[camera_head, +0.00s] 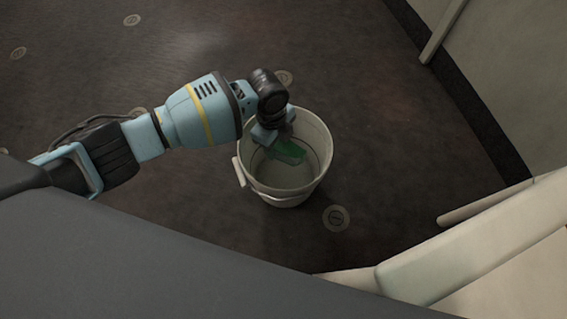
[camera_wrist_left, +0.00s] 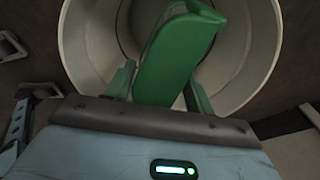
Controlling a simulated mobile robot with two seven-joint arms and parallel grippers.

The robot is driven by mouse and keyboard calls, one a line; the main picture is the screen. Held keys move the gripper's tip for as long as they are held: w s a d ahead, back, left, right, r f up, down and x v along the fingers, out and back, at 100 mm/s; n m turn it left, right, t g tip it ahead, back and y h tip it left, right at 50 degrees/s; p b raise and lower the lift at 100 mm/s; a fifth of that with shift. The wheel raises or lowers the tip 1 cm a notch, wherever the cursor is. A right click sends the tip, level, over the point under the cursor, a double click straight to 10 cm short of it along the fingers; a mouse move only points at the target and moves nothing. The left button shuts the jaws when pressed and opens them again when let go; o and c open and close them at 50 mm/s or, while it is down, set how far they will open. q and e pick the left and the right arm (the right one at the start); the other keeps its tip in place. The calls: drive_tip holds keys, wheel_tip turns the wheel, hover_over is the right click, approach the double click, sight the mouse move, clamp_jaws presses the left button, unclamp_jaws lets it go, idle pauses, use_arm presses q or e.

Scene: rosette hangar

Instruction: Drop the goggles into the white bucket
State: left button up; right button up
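The white bucket (camera_head: 318,130) stands upright on the dark floor, its open top facing up. My left gripper (camera_head: 277,140) points down over the bucket's mouth. It is shut on the green goggles (camera_head: 289,151), which hang within the outline of the bucket's opening. In the left wrist view the goggles (camera_wrist_left: 178,58) sit between the two fingers (camera_wrist_left: 160,90), with the bucket's pale inner wall (camera_wrist_left: 90,45) around and behind them. How deep the goggles are in the bucket is hard to tell. My right gripper is not in view.
Pale panels or furniture (camera_head: 450,265) stand at the lower right, and a pale wall (camera_head: 520,60) with a dark base strip runs along the right. A grey surface fills the lower left. The floor around the bucket is clear, with round markers (camera_head: 336,218).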

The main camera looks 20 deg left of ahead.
use_arm(q)
drive_tip(key=o, duration=0.4)
drive_tip(key=shift+c, duration=0.2)
drive_tip(key=r+p, duration=0.1)
drive_tip(key=r, duration=0.1)
drive_tip(key=r+p, duration=0.1)
drive_tip(key=r, duration=0.2)
drive_tip(key=a+r+p, duration=0.1)
drive_tip(key=r+p, duration=0.1)
drive_tip(key=shift+w+r, duration=0.15)
drive_tip(key=shift+r, duration=0.25)
drive_tip(key=shift+f, duration=0.1)
